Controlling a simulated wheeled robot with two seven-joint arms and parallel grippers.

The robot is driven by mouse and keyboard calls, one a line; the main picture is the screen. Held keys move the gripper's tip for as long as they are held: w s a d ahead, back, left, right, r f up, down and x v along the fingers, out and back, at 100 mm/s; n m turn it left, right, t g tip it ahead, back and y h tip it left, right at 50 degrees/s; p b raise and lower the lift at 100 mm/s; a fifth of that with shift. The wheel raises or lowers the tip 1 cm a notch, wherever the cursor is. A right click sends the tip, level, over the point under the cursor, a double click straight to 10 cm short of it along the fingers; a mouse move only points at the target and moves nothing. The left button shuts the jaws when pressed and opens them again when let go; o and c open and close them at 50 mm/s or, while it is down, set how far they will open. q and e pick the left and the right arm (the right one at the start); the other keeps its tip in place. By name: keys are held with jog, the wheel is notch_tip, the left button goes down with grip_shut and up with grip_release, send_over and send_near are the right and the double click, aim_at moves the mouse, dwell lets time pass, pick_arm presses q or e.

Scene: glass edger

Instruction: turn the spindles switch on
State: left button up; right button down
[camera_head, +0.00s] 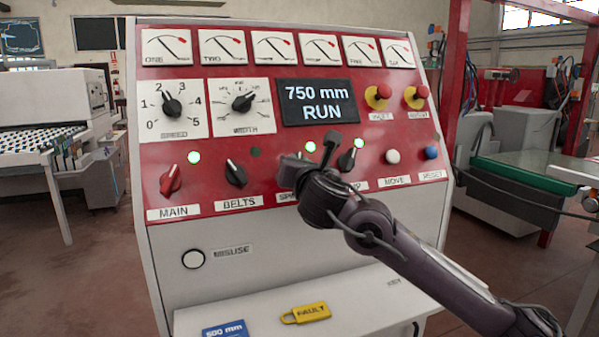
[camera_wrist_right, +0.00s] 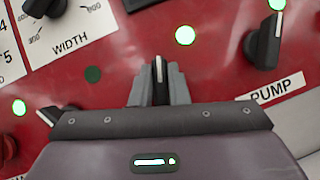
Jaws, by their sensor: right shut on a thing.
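The spindles switch (camera_wrist_right: 158,72) is a dark knob with a white line on the red panel, third in the lower row. In the wrist view its line points almost straight up, leaning right of the panel's own upright. My right gripper (camera_wrist_right: 158,90) is shut on it, one finger at each side. In the head view my right gripper (camera_head: 300,167) hides the knob and most of its label. The spindles lamp (camera_head: 310,147) above is lit green. My left gripper is not in view.
The belts switch (camera_head: 236,173) is left of my gripper, under a dark lamp (camera_head: 255,152). The pump switch (camera_head: 347,158) is close on the right, under a lit lamp. The display (camera_head: 318,102) reads 750 mm RUN.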

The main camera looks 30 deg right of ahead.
jog(key=shift+m+g+h+b, duration=0.55)
jog(key=shift+m+h, duration=0.25)
jog(key=shift+m, duration=0.8)
jog(key=c, duration=1.4)
grip_release()
jog(key=v, duration=0.7)
jog(key=shift+s+a, duration=0.2)
jog(key=shift+s, duration=0.15)
